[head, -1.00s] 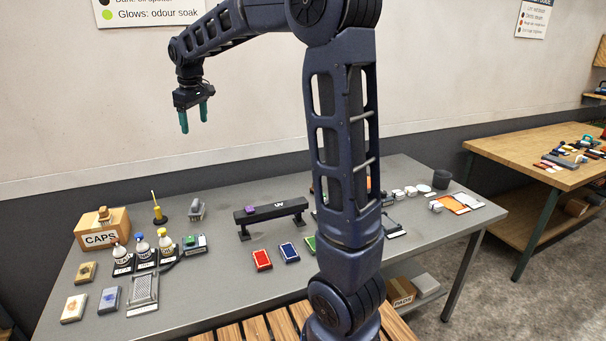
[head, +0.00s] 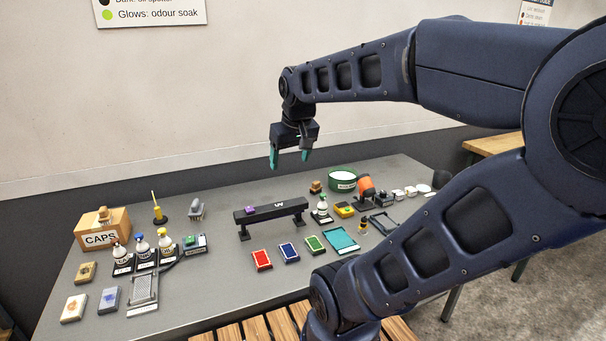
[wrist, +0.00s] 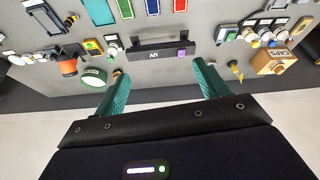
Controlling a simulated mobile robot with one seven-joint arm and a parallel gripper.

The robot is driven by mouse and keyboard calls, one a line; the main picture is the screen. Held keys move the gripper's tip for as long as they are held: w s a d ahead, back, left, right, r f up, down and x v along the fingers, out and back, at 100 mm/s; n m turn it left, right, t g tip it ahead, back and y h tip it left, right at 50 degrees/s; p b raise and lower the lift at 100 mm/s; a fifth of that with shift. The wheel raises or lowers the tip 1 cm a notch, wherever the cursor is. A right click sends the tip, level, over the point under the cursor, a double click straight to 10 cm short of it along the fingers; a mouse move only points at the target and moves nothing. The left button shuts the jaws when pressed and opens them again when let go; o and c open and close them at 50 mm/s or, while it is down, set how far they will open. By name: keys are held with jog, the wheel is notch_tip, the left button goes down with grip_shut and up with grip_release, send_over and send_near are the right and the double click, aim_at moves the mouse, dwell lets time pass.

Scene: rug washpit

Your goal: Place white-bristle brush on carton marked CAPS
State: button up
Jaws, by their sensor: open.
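The carton marked CAPS (head: 101,238) stands at the left back of the grey table; it also shows at the right of the wrist view (wrist: 275,62). A small wooden brush-like piece (head: 104,214) sits on its top. A grey-topped brush-like piece (head: 196,209) stands right of the carton, and another small brown piece (head: 316,187) stands further right. I cannot tell for sure which has white bristles. My gripper (head: 290,160) is open and empty, high above the back of the table, right of the carton. Its teal fingers (wrist: 162,76) are apart with nothing between them.
A black raised bar (head: 271,211) with a purple block stands mid-table. Labelled bottles (head: 143,246) stand in front of the carton, and a yellow upright tool (head: 157,208) beside it. A green tub (head: 342,181) and an orange item (head: 366,188) are at the right back.

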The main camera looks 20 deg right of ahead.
jog(key=shift+m, duration=0.7)
jog(key=s+f, duration=0.1)
jog(key=s+d+f, duration=0.1)
jog(key=s, duration=0.1)
jog(key=s+f, duration=0.1)
jog(key=shift+s+d+f, duration=0.1)
jog(key=shift+s+d, duration=0.15)
jog(key=shift+d, duration=0.1)
